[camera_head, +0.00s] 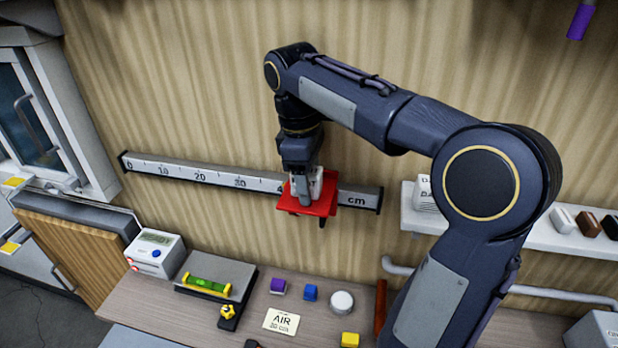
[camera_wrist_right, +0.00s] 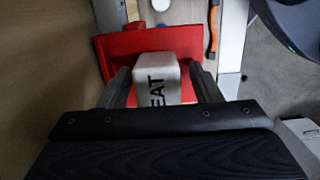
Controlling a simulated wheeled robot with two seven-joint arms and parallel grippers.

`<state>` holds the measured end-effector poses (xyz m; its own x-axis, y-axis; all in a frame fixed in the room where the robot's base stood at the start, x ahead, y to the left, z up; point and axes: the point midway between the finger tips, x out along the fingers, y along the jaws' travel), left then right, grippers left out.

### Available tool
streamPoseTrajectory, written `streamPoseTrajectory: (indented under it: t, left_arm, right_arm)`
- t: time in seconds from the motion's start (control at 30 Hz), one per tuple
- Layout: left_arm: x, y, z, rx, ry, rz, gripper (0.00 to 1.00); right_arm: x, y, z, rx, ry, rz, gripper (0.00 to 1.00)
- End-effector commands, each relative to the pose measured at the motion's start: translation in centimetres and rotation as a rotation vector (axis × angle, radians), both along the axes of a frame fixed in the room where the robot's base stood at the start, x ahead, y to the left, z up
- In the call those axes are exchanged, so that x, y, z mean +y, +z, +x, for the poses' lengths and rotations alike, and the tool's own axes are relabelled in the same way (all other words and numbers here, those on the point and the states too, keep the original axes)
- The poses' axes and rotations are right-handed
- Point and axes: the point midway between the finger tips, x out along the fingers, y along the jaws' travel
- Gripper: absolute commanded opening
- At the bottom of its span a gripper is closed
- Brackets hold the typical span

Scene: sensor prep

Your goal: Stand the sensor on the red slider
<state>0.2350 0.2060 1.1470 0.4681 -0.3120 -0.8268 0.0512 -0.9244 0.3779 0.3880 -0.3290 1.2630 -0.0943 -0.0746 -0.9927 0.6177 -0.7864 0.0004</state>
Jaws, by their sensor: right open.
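The red slider (camera_head: 325,206) sits on the wall-mounted ruler rail, near its right end; its red plate also shows in the right wrist view (camera_wrist_right: 112,48). The sensor (camera_wrist_right: 158,72), a pale block with dark lettering that partly reads "EAT", is over the red plate and looks upright. In the head view the sensor (camera_head: 317,184) is partly hidden by my right gripper (camera_head: 305,190). The right gripper is open, pointing down, with one finger on each side of the sensor. Whether the fingers touch it is unclear. My left gripper is out of view.
The ruler rail (camera_head: 215,177) runs along the wall above the workbench. The bench holds a white meter (camera_head: 153,255), a green level (camera_head: 207,285), small blocks, a white round piece (camera_head: 342,302) and an "AIR" card (camera_head: 281,321). A white shelf (camera_head: 540,235) is at right.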

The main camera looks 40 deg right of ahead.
Motion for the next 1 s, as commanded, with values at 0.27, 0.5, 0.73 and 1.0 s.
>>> streamPoseTrajectory:
  t: [0.27, 0.5, 0.73, 1.0]
  left_arm:
    - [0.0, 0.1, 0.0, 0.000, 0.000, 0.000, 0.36]
    - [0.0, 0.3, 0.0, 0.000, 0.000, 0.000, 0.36]
    - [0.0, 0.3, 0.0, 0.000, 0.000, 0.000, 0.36]
    - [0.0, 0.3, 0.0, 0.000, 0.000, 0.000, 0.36]
  right_arm:
    - [0.2, 3.4, 0.4, -0.004, 0.000, 0.000, 0.58]
    - [0.5, 6.8, 0.7, -0.001, 0.000, -0.001, 0.58]
    - [0.6, 7.7, 0.7, 0.000, 0.000, 0.000, 0.58]
    - [0.6, 7.6, 0.7, 0.000, 0.000, 0.000, 0.58]
